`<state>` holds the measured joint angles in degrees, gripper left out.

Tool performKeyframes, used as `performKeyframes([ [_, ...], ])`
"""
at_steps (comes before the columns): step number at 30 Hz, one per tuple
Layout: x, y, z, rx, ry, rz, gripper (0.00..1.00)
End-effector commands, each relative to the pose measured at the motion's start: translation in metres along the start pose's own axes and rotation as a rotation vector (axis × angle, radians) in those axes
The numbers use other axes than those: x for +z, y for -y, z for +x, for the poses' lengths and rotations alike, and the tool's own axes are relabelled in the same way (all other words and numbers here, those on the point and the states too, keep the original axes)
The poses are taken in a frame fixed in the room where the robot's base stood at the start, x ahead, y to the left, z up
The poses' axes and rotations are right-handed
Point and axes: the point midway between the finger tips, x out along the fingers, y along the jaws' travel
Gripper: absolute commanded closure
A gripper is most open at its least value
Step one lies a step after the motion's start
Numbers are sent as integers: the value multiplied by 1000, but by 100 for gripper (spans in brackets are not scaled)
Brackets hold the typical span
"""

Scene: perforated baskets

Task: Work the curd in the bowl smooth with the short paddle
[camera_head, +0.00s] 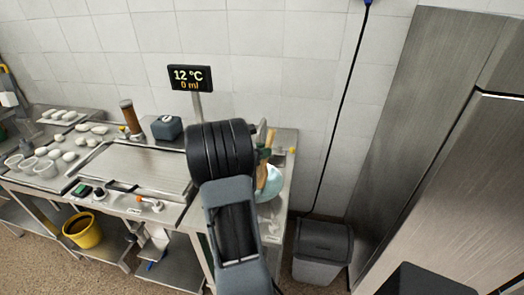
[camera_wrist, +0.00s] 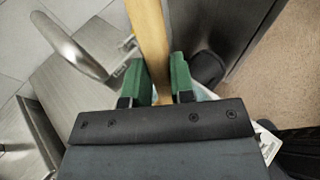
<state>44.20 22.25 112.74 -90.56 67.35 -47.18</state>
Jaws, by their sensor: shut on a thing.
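My gripper (camera_wrist: 159,72) has green fingers closed on a wooden paddle (camera_wrist: 149,32), whose handle runs up out of the top of the wrist view. In the head view the paddle (camera_head: 262,173) shows as a light wooden strip beside my dark arm, at the pale blue bowl (camera_head: 272,184). The bowl stands at the right end of the steel bench, partly hidden by my arm. A pale edge behind the fingers in the wrist view may be the bowl. The curd and the paddle's working end cannot be made out.
The steel bench (camera_head: 143,163) holds white pieces and cups at left, a brown cylinder (camera_head: 130,116) and a blue-grey box (camera_head: 167,128). A display (camera_head: 190,78) reads 12 °C, 0 ml. A grey bin (camera_head: 322,250) and steel cabinet (camera_head: 432,130) stand at right; a yellow bucket (camera_head: 83,231) is below.

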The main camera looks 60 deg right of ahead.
Motion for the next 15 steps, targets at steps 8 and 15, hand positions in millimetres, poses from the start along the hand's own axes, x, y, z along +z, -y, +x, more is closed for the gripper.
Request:
performKeyframes([
  [8, 0, -2, 0, 1, 1, 0, 100],
  [15, -2, -12, 1, 1, 0, 1, 100],
])
